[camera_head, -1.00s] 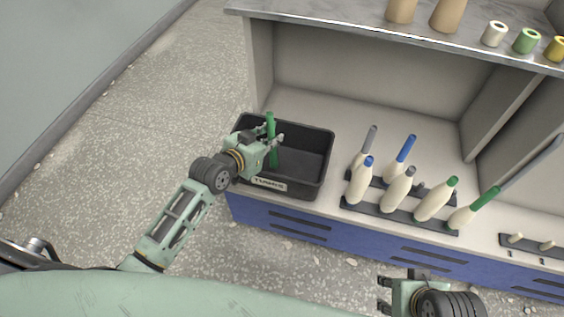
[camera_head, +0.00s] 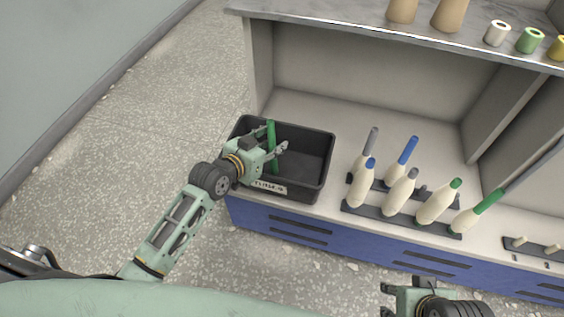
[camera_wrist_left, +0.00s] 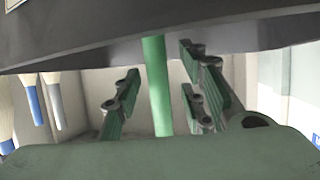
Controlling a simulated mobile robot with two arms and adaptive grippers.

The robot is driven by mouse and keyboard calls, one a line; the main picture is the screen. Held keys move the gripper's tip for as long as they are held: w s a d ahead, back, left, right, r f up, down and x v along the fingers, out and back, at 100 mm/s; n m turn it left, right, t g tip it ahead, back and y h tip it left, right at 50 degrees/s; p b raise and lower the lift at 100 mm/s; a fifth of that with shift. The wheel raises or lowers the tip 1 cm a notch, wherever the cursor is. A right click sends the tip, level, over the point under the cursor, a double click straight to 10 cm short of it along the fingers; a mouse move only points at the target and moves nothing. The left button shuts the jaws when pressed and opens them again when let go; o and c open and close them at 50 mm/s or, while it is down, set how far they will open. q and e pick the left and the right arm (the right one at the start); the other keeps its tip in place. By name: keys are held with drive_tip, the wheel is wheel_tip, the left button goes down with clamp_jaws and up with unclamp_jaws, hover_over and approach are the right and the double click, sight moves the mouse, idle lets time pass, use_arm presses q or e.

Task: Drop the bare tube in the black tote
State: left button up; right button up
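The bare green tube (camera_head: 271,140) stands nearly upright inside the black tote (camera_head: 318,165), its top end above the rim. My left gripper (camera_head: 278,152) is over the tote's near left side. In the left wrist view the tube (camera_wrist_left: 157,88) runs between the spread fingers (camera_wrist_left: 160,100), with a visible gap on both sides. The left gripper is open around the tube and does not grip it. The tube's lower end is partly hidden by the gripper and tote wall. My right gripper (camera_head: 385,300) is open and empty, in front of the blue cabinet.
Right of the tote, several wound bobbins (camera_head: 397,194) with blue, grey and green tubes stand on dark peg racks (camera_head: 400,214). Cones and small spools (camera_head: 529,41) sit on the upper shelf (camera_head: 350,25). A rack with bare pegs (camera_head: 533,247) lies at right.

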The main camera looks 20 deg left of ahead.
use_arm(q)
drive_tip(key=v, duration=1.2)
